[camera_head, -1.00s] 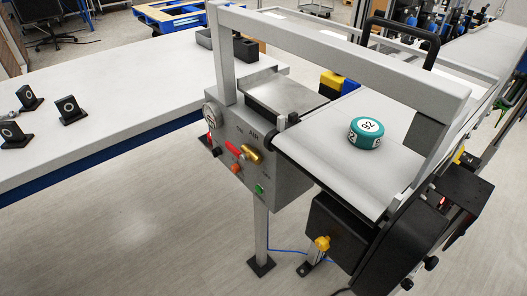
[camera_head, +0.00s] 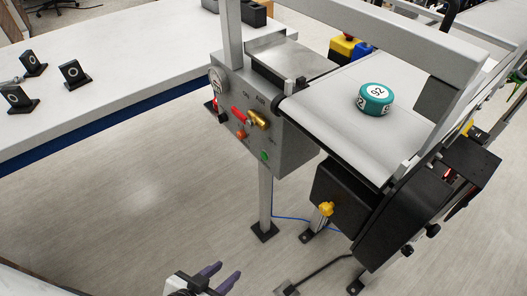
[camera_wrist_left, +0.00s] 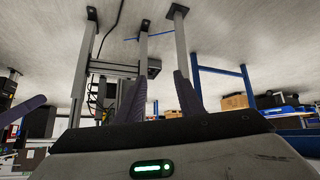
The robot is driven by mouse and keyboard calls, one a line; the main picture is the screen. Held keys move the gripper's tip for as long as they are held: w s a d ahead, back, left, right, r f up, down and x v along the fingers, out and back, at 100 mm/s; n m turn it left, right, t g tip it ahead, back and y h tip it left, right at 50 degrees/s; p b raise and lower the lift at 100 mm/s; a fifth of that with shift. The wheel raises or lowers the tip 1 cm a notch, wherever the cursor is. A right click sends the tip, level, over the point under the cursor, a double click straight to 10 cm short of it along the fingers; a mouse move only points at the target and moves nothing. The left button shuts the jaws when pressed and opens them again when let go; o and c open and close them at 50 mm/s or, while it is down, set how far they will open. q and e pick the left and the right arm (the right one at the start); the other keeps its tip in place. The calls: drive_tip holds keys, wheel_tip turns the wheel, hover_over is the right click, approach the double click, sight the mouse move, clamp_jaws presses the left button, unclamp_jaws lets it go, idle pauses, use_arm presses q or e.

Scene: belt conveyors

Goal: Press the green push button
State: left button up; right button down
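The green push button (camera_head: 264,155) is a small round knob low on the right part of the grey control panel (camera_head: 290,138), at the end of the conveyor. My left gripper (camera_head: 229,269) shows at the bottom of the head view, below and a little left of the button, well apart from it. Its two dark purple fingers are parted with nothing between them. They also show in the left wrist view (camera_wrist_left: 160,85). The button cannot be made out in the wrist view.
A teal puck (camera_head: 376,99) lies on the belt (camera_head: 345,125). A white table (camera_head: 120,70) stands left. The floor before the panel is open.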

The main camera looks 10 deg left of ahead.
idle(0.4)
use_arm(q)
clamp_jaws()
idle(1.6)
